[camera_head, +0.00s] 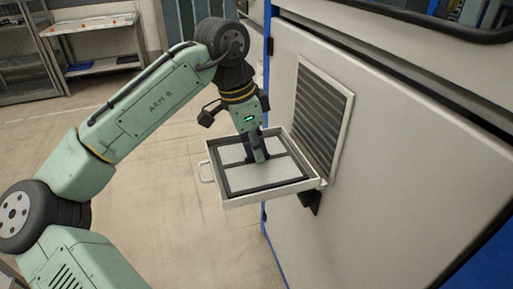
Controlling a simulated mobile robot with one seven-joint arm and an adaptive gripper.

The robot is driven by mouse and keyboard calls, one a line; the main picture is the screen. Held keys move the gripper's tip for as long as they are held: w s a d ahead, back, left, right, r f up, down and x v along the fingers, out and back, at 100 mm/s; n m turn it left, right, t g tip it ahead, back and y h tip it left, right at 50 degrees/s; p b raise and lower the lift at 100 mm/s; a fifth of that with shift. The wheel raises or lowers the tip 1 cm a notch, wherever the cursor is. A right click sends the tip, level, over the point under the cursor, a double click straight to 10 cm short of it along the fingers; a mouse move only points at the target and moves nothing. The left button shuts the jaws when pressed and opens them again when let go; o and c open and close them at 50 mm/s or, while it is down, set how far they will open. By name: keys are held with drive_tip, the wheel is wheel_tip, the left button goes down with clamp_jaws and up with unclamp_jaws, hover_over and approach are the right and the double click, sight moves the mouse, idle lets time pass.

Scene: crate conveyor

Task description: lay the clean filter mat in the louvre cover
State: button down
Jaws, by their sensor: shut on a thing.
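The louvre cover (268,197) is folded down from the cabinet like a shallow white tray, with a handle on its left side. The filter mat (238,178), light grey with a dark frame and a dark bar across its middle, lies level within the cover's rim. My gripper (258,160) points down over the mat's middle and is shut on it, at or near the bar. The fingers hide part of the mat. I cannot tell whether the mat rests fully on the cover's floor.
The white cabinet (400,150) stands close on the right, with a slatted grille (319,115) just behind the cover. A dark bracket (311,201) sits below the cover's right corner. A shelf table (95,45) stands far left. The floor left of the cover is clear.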

sight(245, 163)
drive_tip(key=c, duration=1.8)
unclamp_jaws()
drive_tip(key=shift+f, duration=0.1)
drive_tip(key=v, duration=1.2)
drive_tip(key=shift+p, duration=0.35)
drive_tip(key=shift+w+d, duration=0.1)
